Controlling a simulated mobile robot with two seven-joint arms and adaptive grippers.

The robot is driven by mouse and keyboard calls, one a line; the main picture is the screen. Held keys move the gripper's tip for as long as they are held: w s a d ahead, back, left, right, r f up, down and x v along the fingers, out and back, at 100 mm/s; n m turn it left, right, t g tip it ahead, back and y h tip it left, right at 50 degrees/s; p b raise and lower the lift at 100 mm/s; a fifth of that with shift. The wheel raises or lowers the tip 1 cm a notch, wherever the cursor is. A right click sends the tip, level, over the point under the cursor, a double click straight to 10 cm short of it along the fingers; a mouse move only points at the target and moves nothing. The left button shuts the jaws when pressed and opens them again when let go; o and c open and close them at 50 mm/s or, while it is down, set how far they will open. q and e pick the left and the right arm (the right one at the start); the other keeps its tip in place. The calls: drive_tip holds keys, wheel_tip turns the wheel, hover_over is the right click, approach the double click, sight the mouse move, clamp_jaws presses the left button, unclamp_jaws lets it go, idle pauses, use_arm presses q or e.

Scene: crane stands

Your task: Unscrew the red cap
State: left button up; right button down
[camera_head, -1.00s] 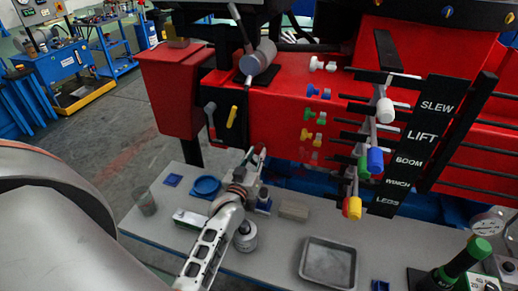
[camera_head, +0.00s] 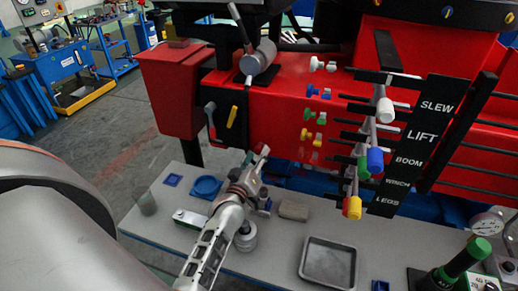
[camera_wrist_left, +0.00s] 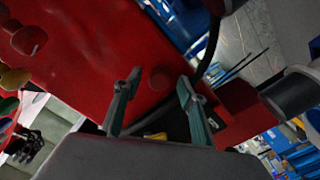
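The red cap (camera_wrist_left: 160,77) is a small round knob on the red machine surface in the left wrist view. It appears between the two fingertips of my left gripper (camera_wrist_left: 158,88), which are spread apart on either side with visible gaps. I cannot tell how far beyond the fingertips it lies. In the head view my left gripper (camera_head: 257,158) points up at the lower edge of the red machine (camera_head: 285,120), above the grey table. I cannot make out the cap there.
The grey table (camera_head: 190,243) holds a blue dish (camera_head: 206,187), a grey tray (camera_head: 328,262), a beige block (camera_head: 294,211) and a white-and-green box (camera_head: 190,218). Levers with coloured knobs (camera_head: 375,160) stick out at the right. A yellow-handled lever (camera_head: 232,117) is up left of the gripper.

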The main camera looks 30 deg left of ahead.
use_arm(q)
drive_tip(key=shift+c, duration=0.9)
drive_tip(key=m, duration=0.3)
drive_tip(key=shift+r+m, duration=0.1)
drive_tip(key=shift+m, duration=0.2)
drive_tip(key=m, duration=0.4)
drive_tip(key=shift+m, duration=0.3)
drive_tip(key=m, duration=1)
drive_tip(key=shift+m, duration=0.3)
drive_tip(key=m+b, duration=0.1)
drive_tip(key=m, duration=0.3)
drive_tip(key=shift+m, duration=0.4)
drive_tip(key=m, duration=0.7)
